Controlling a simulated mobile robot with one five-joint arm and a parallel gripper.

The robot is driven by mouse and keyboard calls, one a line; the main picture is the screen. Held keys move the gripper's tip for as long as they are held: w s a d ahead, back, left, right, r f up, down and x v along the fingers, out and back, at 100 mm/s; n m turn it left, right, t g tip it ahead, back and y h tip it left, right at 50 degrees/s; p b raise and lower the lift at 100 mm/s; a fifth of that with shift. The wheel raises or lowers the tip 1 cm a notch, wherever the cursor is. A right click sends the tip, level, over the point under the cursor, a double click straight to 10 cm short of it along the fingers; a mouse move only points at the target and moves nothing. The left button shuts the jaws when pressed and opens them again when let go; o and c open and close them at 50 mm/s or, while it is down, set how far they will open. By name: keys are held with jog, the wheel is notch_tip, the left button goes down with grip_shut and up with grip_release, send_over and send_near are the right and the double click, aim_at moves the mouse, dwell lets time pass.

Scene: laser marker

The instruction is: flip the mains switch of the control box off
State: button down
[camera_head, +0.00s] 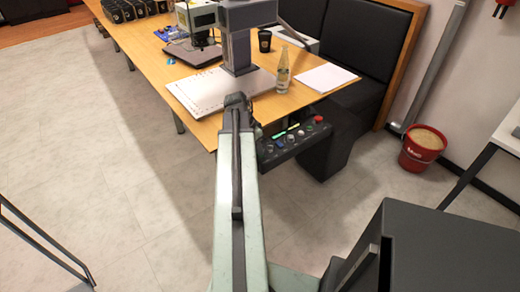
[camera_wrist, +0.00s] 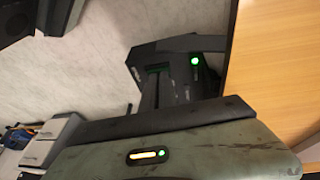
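The control box (camera_head: 292,145) is a dark panel under the front edge of the table, just right of my arm's far end in the head view. It carries several small buttons, lit green and yellow strips and a red knob (camera_head: 319,119) at its right end. I cannot tell which part is the mains switch or how it is set. My gripper (camera_head: 237,101) is at the far end of my pale green arm, in front of the white base plate and left of the box. Its fingers are too small to make out. I cannot make out the control box in the wrist view.
The wooden table (camera_head: 150,50) carries the laser marker (camera_head: 237,45), a clear bottle (camera_head: 282,72), a black cup (camera_head: 265,40) and white paper (camera_head: 325,77). A black bench (camera_head: 365,45) stands behind. A red bucket (camera_head: 421,147) is at right.

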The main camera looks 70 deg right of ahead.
jog(key=shift+w, duration=0.15)
jog(key=shift+d+r+p, duration=0.1)
jog(key=shift+r+p, duration=0.2)
jog(key=shift+p, duration=0.1)
jog(key=d+p+v, duration=0.1)
jog(key=p+v, duration=1.1)
jog(key=v, duration=0.1)
jog(key=shift+s+r+p, duration=0.2)
jog(key=shift+r+p, duration=0.05)
jog(key=shift+p, duration=0.15)
jog(key=w+a+n+t, duration=0.2)
jog(key=w+a+n, duration=1)
jog(key=w+a, duration=1.15)
jog(key=w+a+n, duration=0.2)
jog(key=a+n, duration=0.2)
jog(key=a, duration=0.7)
jog(key=w+a+n+y, duration=0.1)
jog(key=w+a+n, duration=0.2)
jog(key=a, duration=0.7)
jog(key=w+a+f+n+t+y, duration=0.1)
jog(key=a+n, duration=0.4)
jog(key=a, duration=0.6)
jog(key=shift+w+a+n, duration=0.3)
jog(key=shift+w+n, duration=0.1)
jog(key=shift+w, duration=0.5)
